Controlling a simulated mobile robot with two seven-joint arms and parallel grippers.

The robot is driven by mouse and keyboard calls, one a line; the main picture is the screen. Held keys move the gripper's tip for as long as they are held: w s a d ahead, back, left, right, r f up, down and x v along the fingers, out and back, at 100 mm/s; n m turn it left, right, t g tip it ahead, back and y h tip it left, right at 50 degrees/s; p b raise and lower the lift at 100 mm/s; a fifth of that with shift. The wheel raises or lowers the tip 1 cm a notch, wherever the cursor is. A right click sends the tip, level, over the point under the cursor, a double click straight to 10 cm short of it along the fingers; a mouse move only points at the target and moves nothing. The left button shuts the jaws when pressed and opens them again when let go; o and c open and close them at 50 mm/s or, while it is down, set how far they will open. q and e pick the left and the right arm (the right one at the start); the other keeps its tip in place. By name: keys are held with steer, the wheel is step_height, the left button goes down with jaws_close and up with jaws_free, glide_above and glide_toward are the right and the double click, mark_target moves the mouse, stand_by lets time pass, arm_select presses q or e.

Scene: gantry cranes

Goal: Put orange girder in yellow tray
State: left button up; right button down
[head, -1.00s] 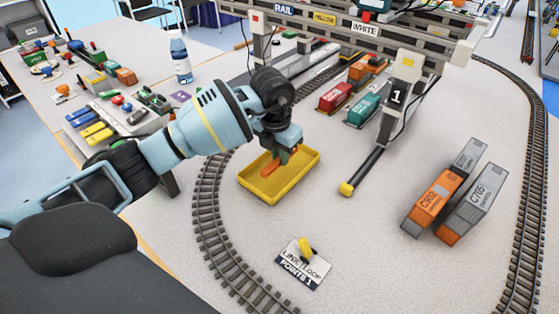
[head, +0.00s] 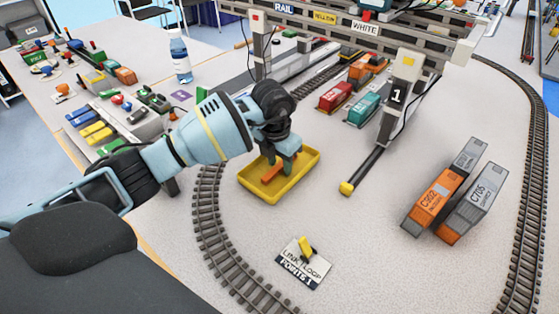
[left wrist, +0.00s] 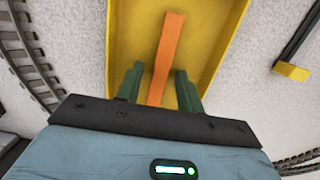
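The yellow tray (head: 304,174) stands on the pale table inside the curve of the track, and its wall shows in the left wrist view (left wrist: 226,45). The orange girder (head: 273,171) lies in the tray, partly hidden by my gripper in the head view. In the left wrist view the girder (left wrist: 168,45) runs lengthwise between the fingers. My left gripper (left wrist: 158,85) is over the tray, its green fingers spread with a gap on each side of the girder. In the head view the gripper (head: 286,165) reaches down into the tray. My right gripper is out of view.
A crane leg with a yellow-ended foot (head: 346,188) stands right of the tray. Curved track (head: 208,210) passes on the left. A label card (head: 302,262) lies in front. Grey and orange containers (head: 452,195) stand at the right.

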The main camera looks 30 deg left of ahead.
mark_target(276, 169)
arm_select(q)
step_height(276, 169, up, 12)
steer(key=s, duration=0.1)
steer(key=shift+s+p, duration=0.2)
steer(key=shift+p, duration=0.2)
steer(key=shift+a+r, duration=0.1)
